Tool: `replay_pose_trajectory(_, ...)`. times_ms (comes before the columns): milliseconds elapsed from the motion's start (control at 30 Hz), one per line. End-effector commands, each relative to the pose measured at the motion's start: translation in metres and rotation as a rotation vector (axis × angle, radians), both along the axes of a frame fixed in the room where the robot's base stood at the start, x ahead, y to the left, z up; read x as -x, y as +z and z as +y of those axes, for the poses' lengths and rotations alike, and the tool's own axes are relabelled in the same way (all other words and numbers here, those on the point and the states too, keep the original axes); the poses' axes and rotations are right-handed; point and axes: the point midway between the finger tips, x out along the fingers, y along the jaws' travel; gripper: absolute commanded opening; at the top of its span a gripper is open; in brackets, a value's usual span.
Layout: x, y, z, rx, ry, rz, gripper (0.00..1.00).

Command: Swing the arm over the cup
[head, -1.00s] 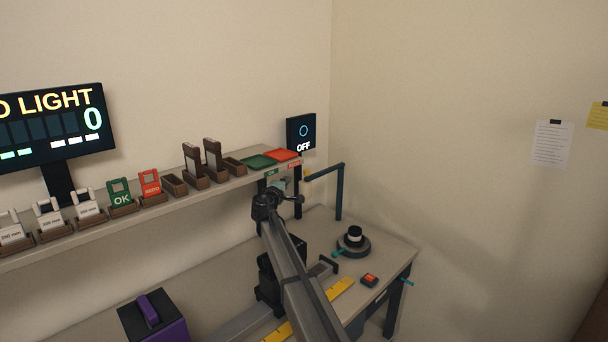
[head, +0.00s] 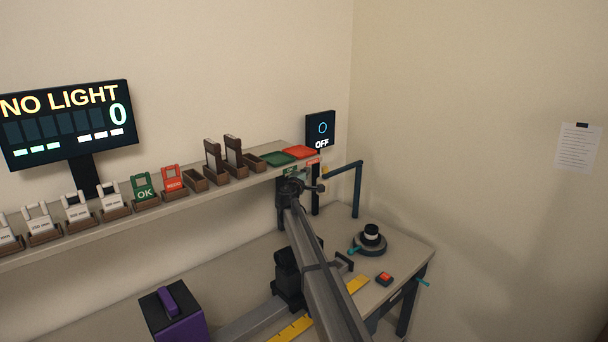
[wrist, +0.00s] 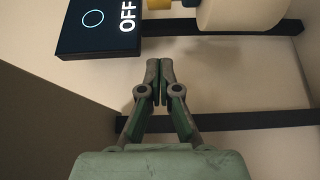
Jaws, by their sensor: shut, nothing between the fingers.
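The swing arm is a dark blue bar on an upright post (head: 357,192) at the back right of the bench, with a yellowish tip at its left end. The cup (head: 371,234), black with a pale band, stands on a round dark base with a teal handle, in front of and right of the post. The bar points left and is not above the cup. My gripper (wrist: 159,68) is shut and empty in the wrist view, fingertips below a yellow piece (wrist: 158,4) at the top edge. In the head view my arm hides most of the gripper near the shelf end.
The screen reading OFF (head: 320,130) stands behind the shelf end and shows close in the wrist view (wrist: 98,25). The shelf (head: 215,182) holds tagged holders and green and red trays. A red button (head: 384,279) and purple box (head: 172,312) are on the bench.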

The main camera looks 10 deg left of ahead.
Motion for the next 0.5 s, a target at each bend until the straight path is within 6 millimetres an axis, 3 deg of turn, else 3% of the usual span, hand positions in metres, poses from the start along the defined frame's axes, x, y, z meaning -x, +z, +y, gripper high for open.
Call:
replay_pose_trajectory(33, -0.015, 0.003, -0.001, 0.0, -0.002, 0.001, 0.0)
replay_pose_trajectory(267, -0.059, 0.004, -0.007, 0.0, -0.001, 0.0, 0.0)
replay_pose_trajectory(333, -0.045, 0.004, -0.022, -0.001, -0.003, 0.001, 0.0)
replay_pose_trajectory(500, -0.036, 0.002, -0.039, 0.001, -0.001, 0.0, 0.0)
